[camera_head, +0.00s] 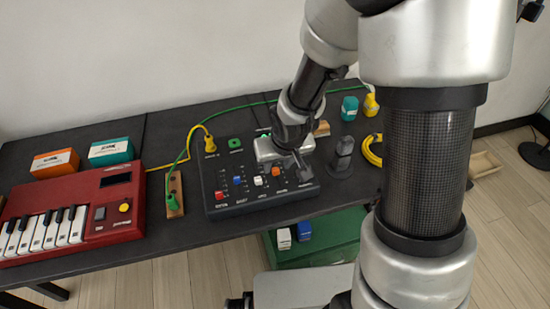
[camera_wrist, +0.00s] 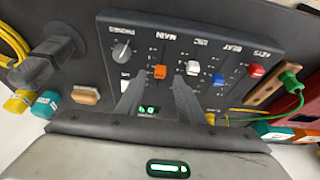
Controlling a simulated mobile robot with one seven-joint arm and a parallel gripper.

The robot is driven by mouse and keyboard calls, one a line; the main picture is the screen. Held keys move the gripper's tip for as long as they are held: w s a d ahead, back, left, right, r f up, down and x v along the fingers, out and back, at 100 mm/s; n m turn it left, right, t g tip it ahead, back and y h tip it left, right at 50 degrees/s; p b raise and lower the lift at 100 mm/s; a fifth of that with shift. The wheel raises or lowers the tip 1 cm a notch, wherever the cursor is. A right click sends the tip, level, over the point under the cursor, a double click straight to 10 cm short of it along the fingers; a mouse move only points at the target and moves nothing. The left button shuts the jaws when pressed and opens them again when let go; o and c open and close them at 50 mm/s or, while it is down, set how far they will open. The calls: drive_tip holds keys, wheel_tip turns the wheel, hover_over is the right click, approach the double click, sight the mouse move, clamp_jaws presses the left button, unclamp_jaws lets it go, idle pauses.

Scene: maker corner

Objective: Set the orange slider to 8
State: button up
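A dark mixer panel (camera_head: 240,205) lies on the black table; it also fills the upper middle of the wrist view (camera_wrist: 215,42). Its orange slider cap (camera_head: 276,171) sits on the MAIN track and shows in the wrist view (camera_wrist: 160,72). White (camera_wrist: 193,68), blue (camera_wrist: 218,79) and red (camera_wrist: 256,70) caps are on the other tracks. The scale numbers are too small to read. My gripper (camera_wrist: 158,82) is open, with its fingertips appearing on either side of the orange cap in the wrist view. Whether they touch it I cannot tell. Nothing is held.
A dark knob (camera_wrist: 122,52) marked PHONES stands beside the MAIN track. A dark stand (camera_head: 342,157) is right of the mixer. A wooden strip with a green plug (camera_head: 172,201) and a red keyboard (camera_head: 135,205) are to the left. Green and yellow cables cross behind.

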sight(276, 172)
drive_tip(key=shift+x, duration=1.45)
drive_tip(key=shift+c, duration=0.4)
